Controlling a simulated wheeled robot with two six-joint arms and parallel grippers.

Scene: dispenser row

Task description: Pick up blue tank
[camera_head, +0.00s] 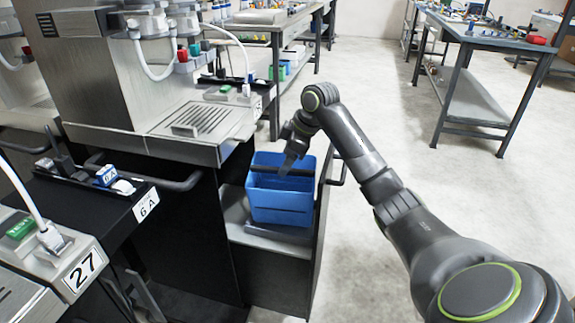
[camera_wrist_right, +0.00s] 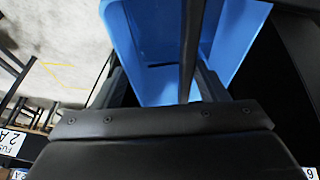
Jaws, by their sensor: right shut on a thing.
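The blue tank (camera_head: 281,208) is an open-topped box with a dark bar (camera_head: 283,171) across its top. It sits upright in a pulled-out drawer (camera_head: 262,239) under the dispenser. My right gripper (camera_head: 291,160) reaches down over the tank at the bar and is shut on it. In the right wrist view the blue tank (camera_wrist_right: 150,40) fills the upper middle, and the dark bar (camera_wrist_right: 188,45) runs down between the fingers of my right gripper (camera_wrist_right: 165,92). The exact contact is partly hidden by the gripper body. My left gripper is not in view.
The dispenser machine (camera_head: 120,80) stands directly left of and behind the tank. The drawer's side panel (camera_head: 322,205) rises close on the right. A second unit labelled 27 (camera_head: 70,260) is at the lower left. Open floor (camera_head: 380,110) lies to the right, before a blue-topped table (camera_head: 490,38).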

